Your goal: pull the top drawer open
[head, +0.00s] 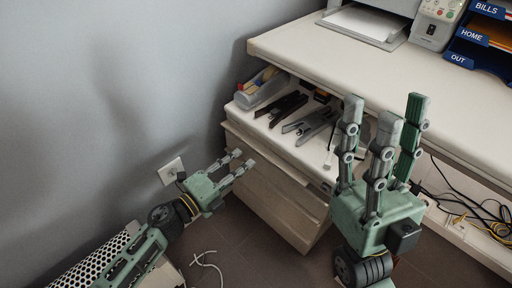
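A pale drawer cabinet (283,213) stands partly under the desk, its drawer fronts facing the lower left. The top drawer (262,150) is the uppermost front panel, just below the cabinet top; its upper edge looks slightly proud of the body, and I cannot tell if it is a little open. My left gripper (241,159) is open, its fingertips pointing at the drawer fronts near the cabinet's left side. I cannot tell whether they touch. My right gripper (386,113) is open and empty, fingers pointing up, at the cabinet's right and overlapping the desk edge in view.
On the cabinet top lie a tape dispenser (262,87), a dark stapler (282,108) and a grey stapler (310,124). The desk (330,60) carries a printer (365,22) and blue trays (483,38). Cables (470,207) hang at right. A wall socket (171,170) is left.

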